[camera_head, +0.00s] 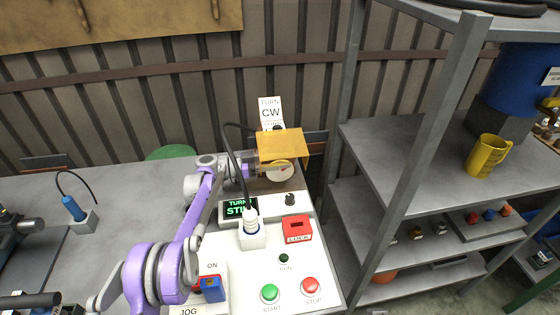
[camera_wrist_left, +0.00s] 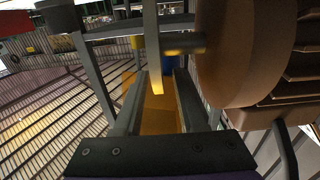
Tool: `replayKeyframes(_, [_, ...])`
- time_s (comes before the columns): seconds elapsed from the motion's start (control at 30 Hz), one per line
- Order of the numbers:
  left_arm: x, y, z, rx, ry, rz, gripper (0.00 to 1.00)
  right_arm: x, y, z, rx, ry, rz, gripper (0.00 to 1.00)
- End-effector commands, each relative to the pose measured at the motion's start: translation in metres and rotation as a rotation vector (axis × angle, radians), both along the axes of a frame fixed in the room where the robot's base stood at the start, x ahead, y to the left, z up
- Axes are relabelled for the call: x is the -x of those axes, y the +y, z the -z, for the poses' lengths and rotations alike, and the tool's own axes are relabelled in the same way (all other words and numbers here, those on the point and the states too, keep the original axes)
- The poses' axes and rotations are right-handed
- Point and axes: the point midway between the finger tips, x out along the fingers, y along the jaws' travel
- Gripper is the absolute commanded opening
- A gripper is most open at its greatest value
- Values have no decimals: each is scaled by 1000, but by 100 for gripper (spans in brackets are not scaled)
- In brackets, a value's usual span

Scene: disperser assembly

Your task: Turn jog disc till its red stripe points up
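The jog disc (camera_head: 281,174) is a pale round disc beneath the yellow hood (camera_head: 283,145) at the back of the white control panel. A small red mark shows on its face, pointing toward the upper right; the hood and its shadow hide part of it. In the left wrist view a large brown round body (camera_wrist_left: 238,50), apparently the disc, fills the right side. My left gripper (camera_head: 252,170) is just left of the disc, under the hood's edge. Its fingers (camera_wrist_left: 160,95) stand apart, with yellow showing between them. Contact with the disc cannot be told.
A sign (camera_head: 270,112) reads "TURN CW". The panel bears a display (camera_head: 238,208), a red LOCK cover (camera_head: 297,229), green START (camera_head: 270,293) and red STOP (camera_head: 310,287) buttons. A cabled white plug (camera_head: 251,229) stands in front. Grey shelving (camera_head: 400,160) is close on the right.

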Motion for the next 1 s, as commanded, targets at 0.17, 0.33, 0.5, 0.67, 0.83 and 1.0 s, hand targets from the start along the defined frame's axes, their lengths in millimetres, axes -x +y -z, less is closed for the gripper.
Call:
replayKeyframes(0.17, [0,0,0,0,0,0,31,0,0,0,0,0,0,40])
replayKeyframes(0.33, [0,1,0,0,0,0,0,0,0,0,0,0,0,40])
replayKeyframes(0.5, [0,1,0,0,0,0,0,0,0,0,0,0,0,40])
replayKeyframes(0.67, [0,1,1,7,-1,0,0,0,0,1,0,0,0,40])
replayKeyframes(0.83, [1,5,3,96,-18,-1,0,2,0,10,0,4,0,40])
replayKeyframes(1.0, [1,6,0,124,-25,0,0,2,0,11,0,4,0,40])
